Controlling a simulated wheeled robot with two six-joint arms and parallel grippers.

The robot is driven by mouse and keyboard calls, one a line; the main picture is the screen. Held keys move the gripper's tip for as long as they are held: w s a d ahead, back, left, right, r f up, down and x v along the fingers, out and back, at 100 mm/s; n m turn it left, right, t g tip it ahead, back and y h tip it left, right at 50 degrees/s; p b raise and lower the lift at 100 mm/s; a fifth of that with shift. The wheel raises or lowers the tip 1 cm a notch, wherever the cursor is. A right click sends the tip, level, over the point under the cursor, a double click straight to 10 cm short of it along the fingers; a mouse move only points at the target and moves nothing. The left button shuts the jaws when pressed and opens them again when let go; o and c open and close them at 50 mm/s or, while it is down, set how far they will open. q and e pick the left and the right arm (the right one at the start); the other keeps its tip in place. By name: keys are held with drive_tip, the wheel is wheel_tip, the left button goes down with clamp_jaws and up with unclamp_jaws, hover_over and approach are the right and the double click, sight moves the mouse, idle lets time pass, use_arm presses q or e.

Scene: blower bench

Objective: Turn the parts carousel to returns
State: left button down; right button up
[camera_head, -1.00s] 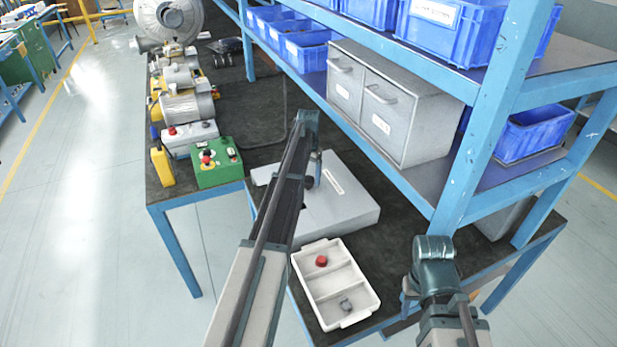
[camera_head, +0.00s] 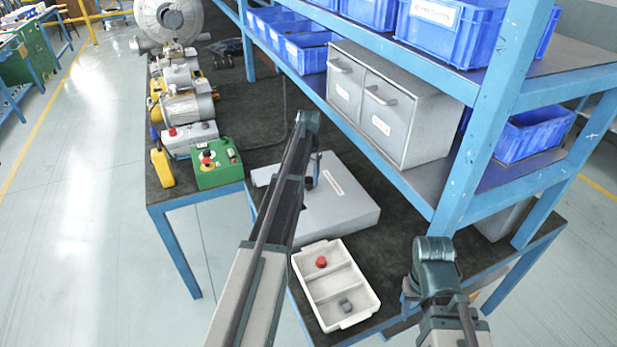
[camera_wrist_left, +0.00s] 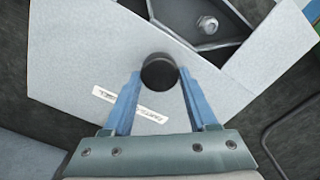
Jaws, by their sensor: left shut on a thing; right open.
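A light grey plate-topped unit (camera_head: 345,215) with a white label lies on the dark bench; I take it to be the parts carousel. In the left wrist view its grey top (camera_wrist_left: 70,60) shows a round black knob (camera_wrist_left: 159,72), a label (camera_wrist_left: 130,104) below it and a dark opening with a bolt above. My left gripper (camera_wrist_left: 160,76) is shut on the knob, one blue finger on each side. In the head view my left arm hides part of the unit and most of this grip. My right gripper (camera_head: 408,291) is open beside the bench's front edge; its fingers are mostly hidden.
A white divided tray (camera_head: 296,262) with a red piece and a dark grey piece sits in front of the unit. A green control box (camera_head: 218,172) stands to the left. A blue shelf frame (camera_head: 490,110) with a grey drawer cabinet (camera_head: 425,125) rises close behind and right.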

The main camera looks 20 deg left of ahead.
use_arm(q)
drive_tip(key=shift+m, duration=4.5)
drive_tip(key=shift+s+d+m, duration=0.1)
drive_tip(key=shift+m, duration=4.3)
drive_tip(key=shift+c, duration=1)
unclamp_jaws()
drive_tip(key=shift+r, duration=0.1)
